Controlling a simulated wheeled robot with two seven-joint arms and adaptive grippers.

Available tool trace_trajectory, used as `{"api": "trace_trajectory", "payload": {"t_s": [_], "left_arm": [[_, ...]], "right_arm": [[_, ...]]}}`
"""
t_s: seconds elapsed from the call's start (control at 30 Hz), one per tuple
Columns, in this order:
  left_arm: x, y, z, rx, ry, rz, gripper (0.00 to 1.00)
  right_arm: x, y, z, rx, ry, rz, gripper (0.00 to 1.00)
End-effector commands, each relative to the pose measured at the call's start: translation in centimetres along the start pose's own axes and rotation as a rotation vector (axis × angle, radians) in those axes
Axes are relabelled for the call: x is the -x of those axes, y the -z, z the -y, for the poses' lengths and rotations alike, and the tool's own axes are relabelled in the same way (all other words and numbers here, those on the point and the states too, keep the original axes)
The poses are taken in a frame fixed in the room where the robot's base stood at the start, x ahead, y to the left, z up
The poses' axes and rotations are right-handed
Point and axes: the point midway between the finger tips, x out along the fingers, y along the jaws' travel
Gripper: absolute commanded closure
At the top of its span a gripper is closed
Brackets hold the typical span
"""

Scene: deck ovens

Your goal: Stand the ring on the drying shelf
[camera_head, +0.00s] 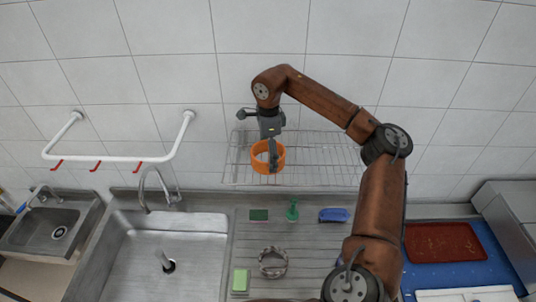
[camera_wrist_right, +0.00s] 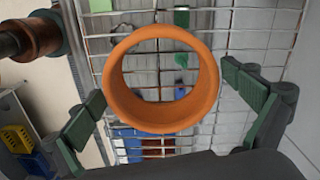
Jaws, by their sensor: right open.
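The orange ring (camera_head: 256,163) is at the wire drying shelf (camera_head: 325,160) on the wall. It also shows in the right wrist view (camera_wrist_right: 161,121), with its opening facing the camera and the shelf wires showing through it. My right gripper (camera_head: 270,150) is above and around the ring in the head view. In the right wrist view its open fingers (camera_wrist_right: 168,100) are on either side of the ring, with a gap on both sides. Whether the ring bears fully on the wires is hard to tell. My left gripper is not in view.
Below the shelf, the steel drainboard holds a green block (camera_head: 241,280), a grey ring-shaped thing (camera_head: 273,262), a green item (camera_head: 293,210) and a blue item (camera_head: 334,215). A sink (camera_head: 150,260) is at left, a red tray (camera_head: 444,242) at right. The shelf's right part is clear.

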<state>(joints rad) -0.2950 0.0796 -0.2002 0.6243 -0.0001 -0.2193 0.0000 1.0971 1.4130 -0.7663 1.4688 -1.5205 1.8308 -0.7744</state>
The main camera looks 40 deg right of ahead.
Motion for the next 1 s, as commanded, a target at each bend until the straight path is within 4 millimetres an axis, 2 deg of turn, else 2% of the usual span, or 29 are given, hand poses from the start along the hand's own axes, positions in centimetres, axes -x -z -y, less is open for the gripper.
{"api": "trace_trajectory", "payload": {"t_s": [0.17,0.33,0.53,0.7,0.8,1.0], "left_arm": [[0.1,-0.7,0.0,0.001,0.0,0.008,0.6],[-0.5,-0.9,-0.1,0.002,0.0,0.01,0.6],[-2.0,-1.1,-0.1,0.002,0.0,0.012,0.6],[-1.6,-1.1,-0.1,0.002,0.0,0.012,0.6],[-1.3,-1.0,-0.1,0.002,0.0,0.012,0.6],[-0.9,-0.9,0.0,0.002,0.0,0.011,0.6]], "right_arm": [[0.1,0.0,0.0,0.0,0.0,0.0,0.0],[1.3,-0.1,0.1,-0.001,0.004,0.003,0.0],[5.3,-0.2,0.1,0.002,0.005,0.005,0.0],[8.9,-0.1,0.0,0.0,0.003,0.0,0.0],[10.3,0.0,0.0,-0.002,0.004,0.001,0.0],[11.9,0.0,0.0,0.0,0.002,0.0,0.0]]}}
